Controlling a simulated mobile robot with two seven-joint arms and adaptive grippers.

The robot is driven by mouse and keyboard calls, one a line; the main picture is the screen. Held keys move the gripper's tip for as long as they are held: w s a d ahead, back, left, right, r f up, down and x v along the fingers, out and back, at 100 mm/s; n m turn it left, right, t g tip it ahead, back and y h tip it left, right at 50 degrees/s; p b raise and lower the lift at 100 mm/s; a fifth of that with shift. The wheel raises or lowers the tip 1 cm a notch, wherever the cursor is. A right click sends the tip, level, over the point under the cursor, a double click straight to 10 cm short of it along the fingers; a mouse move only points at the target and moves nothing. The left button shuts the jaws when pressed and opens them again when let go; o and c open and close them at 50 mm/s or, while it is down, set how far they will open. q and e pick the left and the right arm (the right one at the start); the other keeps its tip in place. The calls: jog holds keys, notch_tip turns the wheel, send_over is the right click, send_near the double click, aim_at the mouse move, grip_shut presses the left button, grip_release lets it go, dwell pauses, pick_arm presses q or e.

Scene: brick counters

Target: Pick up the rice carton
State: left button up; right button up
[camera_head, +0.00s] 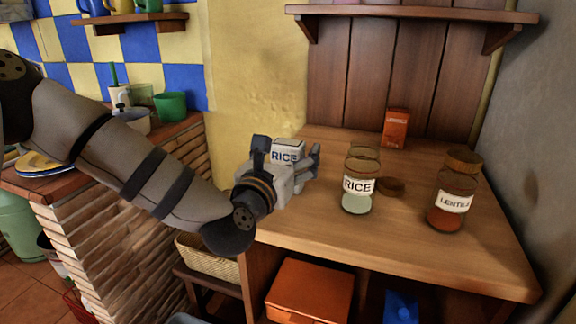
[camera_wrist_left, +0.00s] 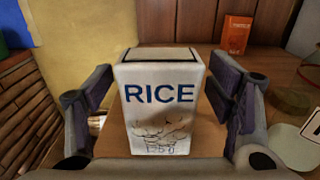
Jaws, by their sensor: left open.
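The rice carton (camera_head: 287,152) is a white box with blue RICE lettering, upright on the wooden counter near its left edge. In the left wrist view the carton (camera_wrist_left: 160,100) stands between the two fingers, with a gap visible on each side. My left gripper (camera_head: 287,160) is open around the carton; its fingers (camera_wrist_left: 160,105) do not appear to press on it. The gripper hides the carton's lower part in the head view. My right gripper is not in view.
A lentil jar (camera_head: 452,200) is farther right. An orange-red box (camera_head: 396,128) stands at the back. A wooden shelf (camera_head: 412,13) hangs above.

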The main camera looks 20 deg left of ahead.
pick_arm(q)
jog(key=c, duration=1.3)
